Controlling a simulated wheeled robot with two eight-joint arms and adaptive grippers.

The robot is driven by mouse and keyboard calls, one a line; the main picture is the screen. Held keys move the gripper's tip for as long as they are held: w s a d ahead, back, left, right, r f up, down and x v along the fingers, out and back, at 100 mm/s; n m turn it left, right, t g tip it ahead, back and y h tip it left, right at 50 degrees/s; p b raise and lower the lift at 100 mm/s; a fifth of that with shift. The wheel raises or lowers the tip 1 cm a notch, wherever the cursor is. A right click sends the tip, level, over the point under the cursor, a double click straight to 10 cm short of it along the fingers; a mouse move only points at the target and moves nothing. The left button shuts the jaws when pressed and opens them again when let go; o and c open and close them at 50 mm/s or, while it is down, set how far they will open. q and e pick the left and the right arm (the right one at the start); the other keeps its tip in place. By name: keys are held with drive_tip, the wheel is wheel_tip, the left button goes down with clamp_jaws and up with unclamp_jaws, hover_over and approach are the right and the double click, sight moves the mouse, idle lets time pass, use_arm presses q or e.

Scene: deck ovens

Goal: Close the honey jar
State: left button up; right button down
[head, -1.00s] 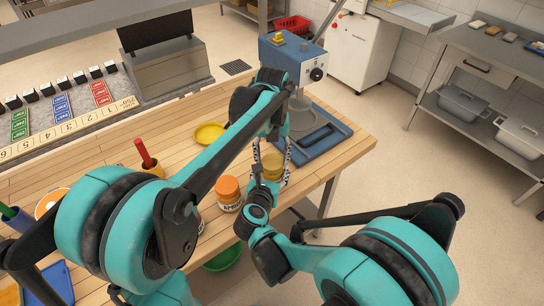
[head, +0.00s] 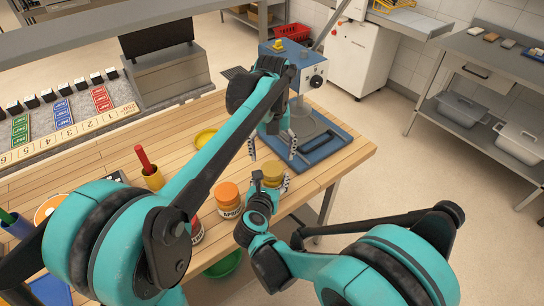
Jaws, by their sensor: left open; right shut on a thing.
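The honey jar (head: 272,170) is a small yellow-topped jar near the right front edge of the wooden table. My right gripper (head: 271,183) is shut around its side, with one finger to the left and one to the right. The jar looks upright. A flat yellowish disc shows at its top; I cannot tell how firmly it sits. Most of the jar's body is hidden behind my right gripper. My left gripper (head: 272,147) is open and empty, with its fingers spread above and behind the jar, apart from it.
An orange-lidded jar (head: 229,195) stands left of the honey jar, with another jar (head: 196,231) partly hidden by my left arm. A yellow pot (head: 154,181) with a red-handled tool and a yellow dish (head: 203,136) stand farther left. A blue machine base (head: 328,144) lies behind right.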

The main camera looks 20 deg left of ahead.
use_arm(q)
drive_tip(key=shift+c, duration=0.4)
drive_tip(key=n, duration=0.6)
drive_tip(key=shift+r+n, duration=0.25)
drive_tip(key=shift+n, duration=0.05)
drive_tip(key=n, duration=0.4)
drive_tip(key=shift+r+n, duration=0.15)
drive_tip(key=shift+n, duration=0.15)
drive_tip(key=n, duration=0.4)
drive_tip(key=shift+r+n, duration=0.2)
drive_tip(key=shift+n, duration=0.1)
drive_tip(key=n, duration=0.4)
drive_tip(key=shift+r+n, duration=0.15)
drive_tip(key=shift+n, duration=0.15)
drive_tip(key=n, duration=0.4)
drive_tip(key=shift+r+n, duration=0.2)
drive_tip(key=shift+n, duration=0.2)
drive_tip(key=n, duration=0.7)
drive_tip(key=shift+r, duration=0.25)
drive_tip(key=n, duration=0.6)
drive_tip(key=shift+r, duration=0.25)
drive_tip(key=n, duration=0.4)
drive_tip(key=shift+r+n, duration=0.15)
drive_tip(key=shift+n, duration=0.25)
